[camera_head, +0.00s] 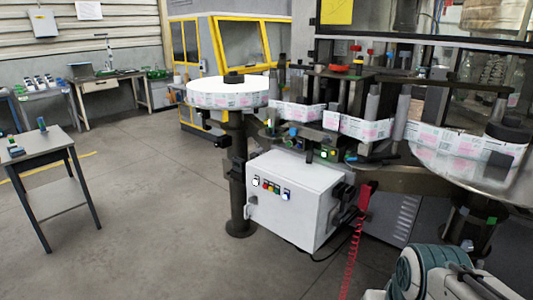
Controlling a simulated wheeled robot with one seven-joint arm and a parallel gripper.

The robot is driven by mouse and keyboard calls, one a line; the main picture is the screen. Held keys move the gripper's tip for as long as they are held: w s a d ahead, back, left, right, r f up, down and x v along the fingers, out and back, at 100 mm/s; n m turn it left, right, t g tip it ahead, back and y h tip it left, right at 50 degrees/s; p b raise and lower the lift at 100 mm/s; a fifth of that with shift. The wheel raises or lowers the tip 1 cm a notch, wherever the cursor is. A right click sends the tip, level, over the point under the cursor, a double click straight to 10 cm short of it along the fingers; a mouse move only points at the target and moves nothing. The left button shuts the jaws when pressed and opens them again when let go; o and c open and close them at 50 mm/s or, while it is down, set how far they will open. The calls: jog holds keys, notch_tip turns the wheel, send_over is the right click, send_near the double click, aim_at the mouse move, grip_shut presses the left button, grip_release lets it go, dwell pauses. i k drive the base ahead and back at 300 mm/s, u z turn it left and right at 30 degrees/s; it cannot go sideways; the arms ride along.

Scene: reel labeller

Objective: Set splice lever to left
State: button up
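The reel labeller stands at centre and right, with a white reel (228,92) on a dark post at its left. A printed label web (365,129) runs from it past grey rollers to another reel (470,155) at the right. I cannot pick out the splice lever for certain, nor tell its position; small dark and coloured parts crowd the area below the web. A white control box (297,205) with coloured buttons hangs under it. Part of my arm shows at the lower right; my gripper is not in view.
A small grey table (48,165) stands at the left. A workbench (100,84) and a yellow-framed enclosure (225,50) are behind. The floor between table and labeller is clear.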

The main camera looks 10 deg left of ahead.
aim_at(309, 158)
jog(key=u, duration=0.25)
jog(key=i, duration=1.25)
jog(key=z, duration=0.1)
